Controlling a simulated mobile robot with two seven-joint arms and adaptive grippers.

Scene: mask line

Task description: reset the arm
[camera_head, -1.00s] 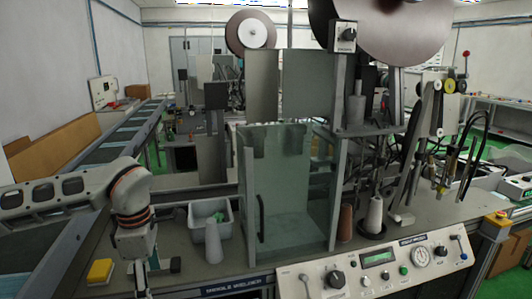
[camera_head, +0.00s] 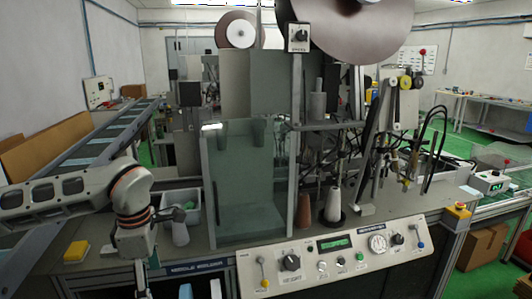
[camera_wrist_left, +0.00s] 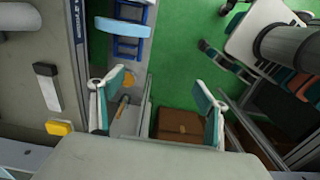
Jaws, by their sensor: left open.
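My left arm comes in from the left in the head view, bent down at the wrist over the front left of the machine bench (camera_head: 105,262). Its gripper is largely cut off by the bottom edge there. In the left wrist view my left gripper (camera_wrist_left: 156,108) has its two fingers spread wide with nothing between them. Below the fingers are a green floor (camera_wrist_left: 185,60) and a brown box (camera_wrist_left: 180,126), apart from the gripper. My right arm and gripper are not in view.
A yellow block (camera_head: 76,251) lies on the bench left of my wrist. A glass guard (camera_head: 245,190) and control panel (camera_head: 335,252) are further right. A conveyor (camera_head: 90,150) runs behind.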

